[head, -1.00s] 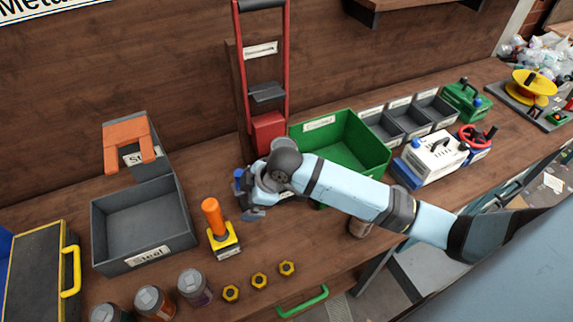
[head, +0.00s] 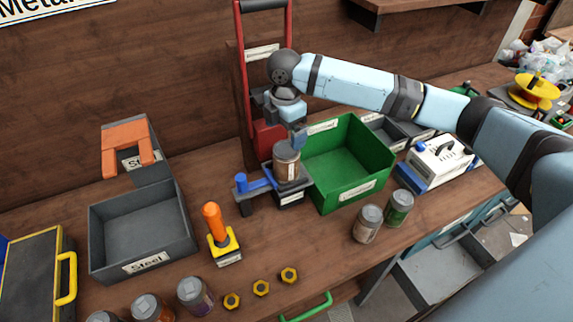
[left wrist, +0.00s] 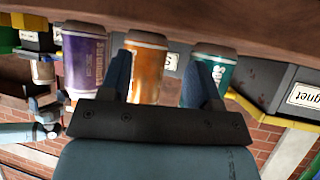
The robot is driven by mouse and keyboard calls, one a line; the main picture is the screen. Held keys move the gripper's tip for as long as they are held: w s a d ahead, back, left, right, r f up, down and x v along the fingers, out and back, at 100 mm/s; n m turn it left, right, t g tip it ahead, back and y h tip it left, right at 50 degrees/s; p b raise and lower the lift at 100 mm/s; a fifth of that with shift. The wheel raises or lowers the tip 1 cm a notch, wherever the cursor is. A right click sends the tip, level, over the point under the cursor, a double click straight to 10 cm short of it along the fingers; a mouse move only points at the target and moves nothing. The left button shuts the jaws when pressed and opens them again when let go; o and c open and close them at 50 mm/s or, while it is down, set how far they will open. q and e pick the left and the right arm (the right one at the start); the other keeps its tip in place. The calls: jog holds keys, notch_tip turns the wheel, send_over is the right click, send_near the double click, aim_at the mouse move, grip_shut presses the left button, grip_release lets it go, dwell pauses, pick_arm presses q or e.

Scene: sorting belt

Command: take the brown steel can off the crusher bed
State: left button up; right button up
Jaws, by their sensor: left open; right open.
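The brown steel can (head: 287,163) stands upright on the dark crusher bed (head: 304,181) at the foot of the red-framed crusher (head: 268,136). My right gripper (head: 288,122) is open, just above and behind the can's top. One blue finger shows close to the can's rim; whether it touches I cannot tell. My left gripper shows in the left wrist view (left wrist: 163,82), open and empty. An orange can (left wrist: 145,72) appears between its fingers, seemingly beyond them. A purple can (left wrist: 84,60) and a teal can (left wrist: 210,75) flank it.
A green bin (head: 345,165) stands right of the crusher bed. Two cans (head: 367,224) (head: 399,207) stand before it.

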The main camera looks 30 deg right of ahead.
aim_at(285, 150)
notch_tip(285, 150, down, 10)
jog(key=shift+r+p, duration=0.15)
jog(key=shift+p, duration=0.25)
jog(key=c, duration=0.9)
